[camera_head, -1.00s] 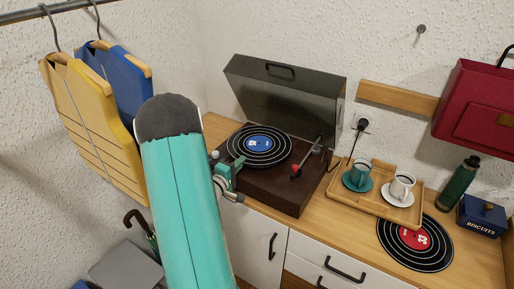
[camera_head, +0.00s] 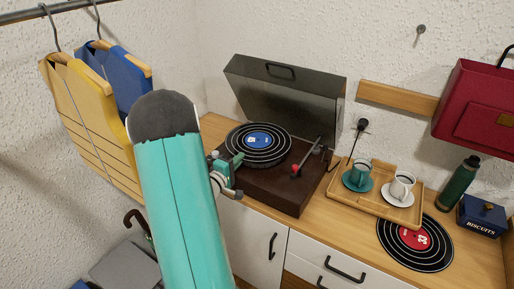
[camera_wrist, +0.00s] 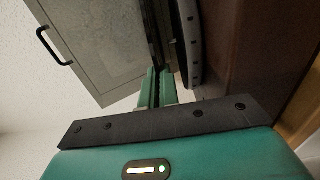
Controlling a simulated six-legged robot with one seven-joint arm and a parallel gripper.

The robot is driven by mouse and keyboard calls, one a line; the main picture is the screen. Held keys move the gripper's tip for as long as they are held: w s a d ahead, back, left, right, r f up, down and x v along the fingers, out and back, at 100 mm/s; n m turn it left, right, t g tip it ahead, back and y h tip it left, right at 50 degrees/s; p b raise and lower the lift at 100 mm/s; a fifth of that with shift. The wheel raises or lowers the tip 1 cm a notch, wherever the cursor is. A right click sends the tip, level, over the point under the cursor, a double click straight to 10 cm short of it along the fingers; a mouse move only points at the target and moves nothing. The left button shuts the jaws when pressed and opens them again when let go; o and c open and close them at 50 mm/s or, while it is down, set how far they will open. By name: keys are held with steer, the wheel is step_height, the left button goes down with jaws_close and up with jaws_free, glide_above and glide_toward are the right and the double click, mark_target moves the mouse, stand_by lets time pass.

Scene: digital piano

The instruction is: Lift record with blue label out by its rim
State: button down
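The record with the blue label (camera_head: 280,139) is held just above the turntable's platter, roughly level, with a gap beneath it in the head view. In the wrist view the record (camera_wrist: 153,35) shows edge-on as a thin dark strip running between the finger pads. My gripper (camera_head: 236,161) is at the record's left front rim, shut on it; its two green fingers (camera_wrist: 159,88) also show in the wrist view. The turntable (camera_head: 290,187) is a brown box with its dark lid (camera_head: 285,95) open. The tonearm with a red tip lies to the record's right.
A wooden tray (camera_head: 340,196) with two cups on saucers stands right of the turntable. A red-label record (camera_head: 398,250) lies on the counter in front of it. A green bottle (camera_head: 458,184) and a blue biscuit tin (camera_head: 483,217) are farther right. Vests (camera_head: 85,120) hang at left.

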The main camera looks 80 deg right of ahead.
steer(key=shift+w+a+r, duration=0.25)
steer(key=shift+a+r, duration=0.35)
steer(key=shift+r, duration=0.25)
steer(key=shift+w+a+r, duration=0.2)
steer(key=shift+a+r, duration=0.35)
steer(key=shift+r, duration=0.25)
